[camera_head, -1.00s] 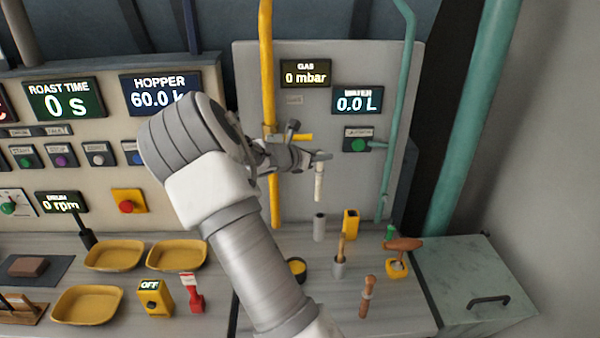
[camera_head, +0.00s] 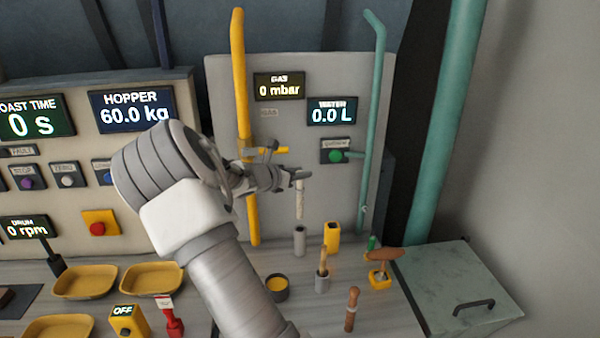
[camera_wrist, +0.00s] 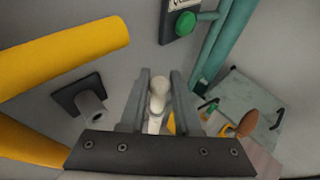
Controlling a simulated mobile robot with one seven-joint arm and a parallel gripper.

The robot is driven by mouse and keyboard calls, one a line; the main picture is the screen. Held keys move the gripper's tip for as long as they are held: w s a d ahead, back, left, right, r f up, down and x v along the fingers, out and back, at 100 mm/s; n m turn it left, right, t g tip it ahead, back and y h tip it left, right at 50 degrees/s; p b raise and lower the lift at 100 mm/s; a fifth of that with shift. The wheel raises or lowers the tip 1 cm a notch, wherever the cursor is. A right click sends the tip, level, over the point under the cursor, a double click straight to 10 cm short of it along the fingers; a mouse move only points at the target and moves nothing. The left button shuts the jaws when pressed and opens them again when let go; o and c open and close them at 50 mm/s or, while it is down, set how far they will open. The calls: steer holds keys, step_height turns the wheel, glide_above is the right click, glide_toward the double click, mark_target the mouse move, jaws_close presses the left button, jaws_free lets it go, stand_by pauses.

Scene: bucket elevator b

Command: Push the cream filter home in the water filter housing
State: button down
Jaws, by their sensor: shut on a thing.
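The cream filter (camera_head: 299,202) is a thin pale stick. It hangs upright from my gripper (camera_head: 299,179), which is shut on its upper end. In the wrist view the filter (camera_wrist: 157,98) shows between the two fingers of my gripper (camera_wrist: 159,88). An upright grey tube (camera_head: 299,242), which looks like the water filter housing, stands on the counter just below. The filter's lower end appears slightly above the tube's mouth, with a small gap. The filter's lower end is hidden in the wrist view.
A yellow box (camera_head: 332,238) stands right beside the grey tube. A holder with a wooden-handled tool (camera_head: 322,272) and a dark round pot (camera_head: 277,287) stand in front. A yellow pipe (camera_head: 241,120) and a teal pipe (camera_head: 370,130) flank the panel behind.

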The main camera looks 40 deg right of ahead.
mark_target(298, 214)
steer(key=shift+f+b, duration=0.95)
steer(key=shift+f, duration=0.55)
steer(key=shift+f+b, duration=4.8)
steer(key=shift+f, duration=0.8)
steer(key=c, duration=0.5)
jaws_free()
steer(key=shift+c, duration=0.2)
steer(key=shift+a, duration=0.1)
steer(key=v, duration=1.7)
steer(key=shift+p, duration=0.45)
